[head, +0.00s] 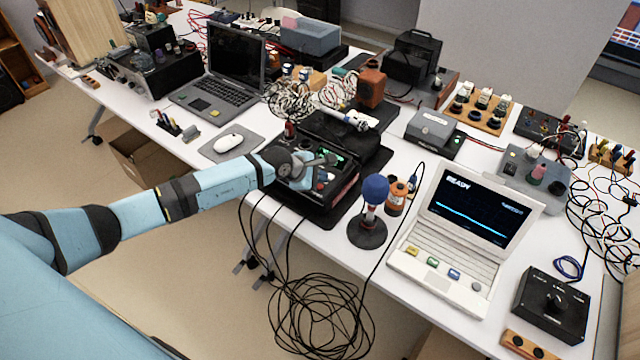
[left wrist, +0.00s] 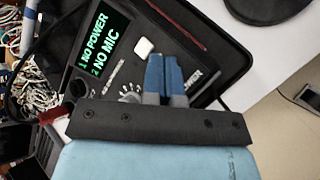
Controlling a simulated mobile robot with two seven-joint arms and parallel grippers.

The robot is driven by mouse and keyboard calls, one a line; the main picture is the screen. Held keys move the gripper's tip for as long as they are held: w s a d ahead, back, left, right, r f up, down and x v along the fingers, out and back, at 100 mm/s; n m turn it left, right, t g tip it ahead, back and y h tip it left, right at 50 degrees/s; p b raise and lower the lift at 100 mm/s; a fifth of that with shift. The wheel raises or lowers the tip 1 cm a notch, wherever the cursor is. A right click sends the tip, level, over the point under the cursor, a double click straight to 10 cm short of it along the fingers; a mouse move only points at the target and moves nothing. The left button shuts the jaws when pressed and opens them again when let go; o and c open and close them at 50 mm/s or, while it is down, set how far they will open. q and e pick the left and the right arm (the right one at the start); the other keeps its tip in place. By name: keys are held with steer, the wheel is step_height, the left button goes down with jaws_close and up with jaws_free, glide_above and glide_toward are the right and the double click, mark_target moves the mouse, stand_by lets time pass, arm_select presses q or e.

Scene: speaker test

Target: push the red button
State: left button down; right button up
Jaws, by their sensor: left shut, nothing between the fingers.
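The black device (head: 318,198) stands on the white table, with a green-lit screen and small controls on its top panel. In the left wrist view its screen (left wrist: 103,45) reads "1 NO POWER" and "2 NO MIC". A white square button (left wrist: 143,47) sits beside my fingers, and part of the label "POWER" shows to their right. My left gripper (head: 326,159) is over this panel, shut and empty; its blue fingertips (left wrist: 164,62) show in the wrist view. I cannot make out the red button clearly; my fingers cover part of the panel. My right gripper is not in view.
A blue-topped microphone (head: 375,189) on a round black base stands right of the device, near a white laptop (head: 450,262). A mouse (head: 228,143) lies to the left. Black cables (head: 318,310) hang off the table's front edge. Electronics crowd the back.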

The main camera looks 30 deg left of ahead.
mark_target(320, 188)
arm_select(q)
step_height(320, 188, up, 6)
steer(key=p, duration=0.4)
stand_by(0.5)
